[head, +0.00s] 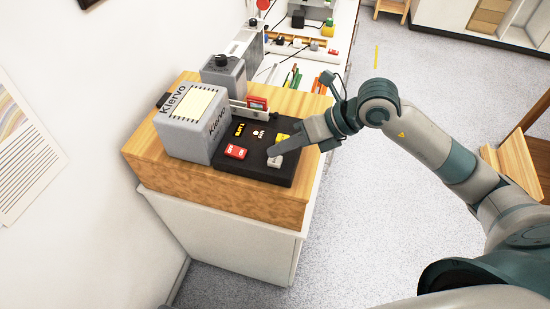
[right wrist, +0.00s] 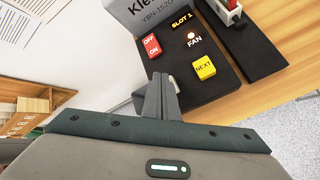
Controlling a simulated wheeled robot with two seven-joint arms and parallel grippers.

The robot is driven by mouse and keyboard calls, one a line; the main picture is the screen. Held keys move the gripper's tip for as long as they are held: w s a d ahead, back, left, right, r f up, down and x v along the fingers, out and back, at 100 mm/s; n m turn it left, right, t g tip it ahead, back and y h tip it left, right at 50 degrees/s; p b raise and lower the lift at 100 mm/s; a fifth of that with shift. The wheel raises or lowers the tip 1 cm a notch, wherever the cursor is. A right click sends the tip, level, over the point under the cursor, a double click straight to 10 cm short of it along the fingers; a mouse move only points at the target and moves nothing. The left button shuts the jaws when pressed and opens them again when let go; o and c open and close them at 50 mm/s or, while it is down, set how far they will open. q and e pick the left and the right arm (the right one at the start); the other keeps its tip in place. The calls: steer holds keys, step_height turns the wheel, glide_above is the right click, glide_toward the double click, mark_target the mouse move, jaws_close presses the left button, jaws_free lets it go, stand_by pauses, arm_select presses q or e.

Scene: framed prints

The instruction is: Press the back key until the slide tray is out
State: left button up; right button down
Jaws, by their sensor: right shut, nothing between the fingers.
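The grey Klervo slide projector (head: 188,125) stands on a wooden top, with a black control panel (head: 254,171) beside it. A pale key (head: 275,162), its label unreadable and likely the back key, is at the panel's near right corner. My right gripper (head: 272,153) is shut and empty, its tips at that key; I cannot tell whether it is pressed. In the right wrist view the fingers (right wrist: 163,88) hide most of the key. The yellow NEXT key (right wrist: 204,67) is close by. The display (right wrist: 182,29) reads SLOT 1. The slide tray (head: 243,109) holds a red slide. My left gripper is out of view.
A red OFF/ON switch (right wrist: 152,46) and a lit FAN lamp (right wrist: 191,36) are also on the panel. A grey box with a black knob (head: 223,72) stands behind the projector. Pens (head: 292,77) and other items fill the counter beyond. A wall is at left.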

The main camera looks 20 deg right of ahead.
mark_target(280, 160)
steer(key=shift+f+b, duration=0.85)
steer(key=shift+f, duration=0.2)
stand_by(1.2)
steer(key=shift+r, duration=0.15)
steer(key=shift+r+p, duration=0.8)
steer(key=shift+r, duration=0.35)
steer(key=shift+r+p, duration=1.6)
steer(key=shift+r, duration=0.9)
steer(key=shift+a, duration=0.1)
